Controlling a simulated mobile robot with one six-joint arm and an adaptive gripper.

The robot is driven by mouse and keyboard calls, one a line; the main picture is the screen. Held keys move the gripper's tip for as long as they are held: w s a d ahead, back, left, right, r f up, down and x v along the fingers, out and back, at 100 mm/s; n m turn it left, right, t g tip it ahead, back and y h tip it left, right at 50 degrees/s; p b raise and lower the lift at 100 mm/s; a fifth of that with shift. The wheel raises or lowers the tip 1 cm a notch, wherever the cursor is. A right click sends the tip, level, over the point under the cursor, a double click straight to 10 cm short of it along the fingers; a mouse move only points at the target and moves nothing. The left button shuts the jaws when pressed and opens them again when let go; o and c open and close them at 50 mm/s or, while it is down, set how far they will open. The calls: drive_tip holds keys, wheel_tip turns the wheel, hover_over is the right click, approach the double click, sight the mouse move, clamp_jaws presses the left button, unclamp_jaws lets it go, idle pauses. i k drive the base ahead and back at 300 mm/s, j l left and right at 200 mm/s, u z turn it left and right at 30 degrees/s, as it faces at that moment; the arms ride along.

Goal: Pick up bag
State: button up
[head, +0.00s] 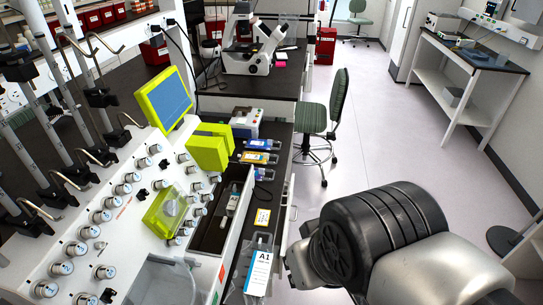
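A clear bag (260,272) with a white and blue label reading "A1" is at the front of the picture, beside the white cell processor (120,215). I cannot tell whether it hangs or lies there. Several smaller bags or packs with coloured labels lie on the dark bench behind, one blue-labelled (261,144) and one yellow-labelled (258,158). A small yellow-labelled item (263,217) sits nearer, beside the processor's open bay. My arm fills the lower right, to the right of the A1 bag and apart from it in the picture.
The processor has a green-framed screen (167,100), many knobs and metal poles with hooks. A green chair (325,118) stands by the bench (280,95), which carries a microscope (252,50). A side table (470,62) stands at the right. The floor between is clear.

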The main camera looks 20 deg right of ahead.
sight(251, 157)
drive_tip(key=z, duration=0.25)
drive_tip(key=k, duration=0.15)
drive_tip(key=k+u, duration=0.25)
drive_tip(key=u, duration=0.2)
drive_tip(key=k+j+u, duration=0.15)
drive_tip(key=u, duration=0.35)
drive_tip(key=i+l+u, duration=0.2)
drive_tip(key=l, duration=0.15)
drive_tip(key=i+l+u, duration=0.15)
drive_tip(key=l, duration=0.2)
drive_tip(key=i+l+u, duration=0.2)
drive_tip(key=l, duration=0.2)
drive_tip(key=l+u, duration=0.15)
drive_tip(key=l, duration=0.25)
drive_tip(key=i+l, duration=0.1)
drive_tip(key=l, duration=0.35)
drive_tip(key=i+l, duration=0.15)
drive_tip(key=l, duration=0.25)
drive_tip(key=i+l, duration=0.1)
drive_tip(key=l, duration=0.35)
drive_tip(key=i+l, duration=0.1)
drive_tip(key=l, duration=0.35)
drive_tip(key=i+l, duration=0.1)
drive_tip(key=l, duration=0.35)
drive_tip(key=i+l, duration=0.15)
drive_tip(key=l, duration=0.25)
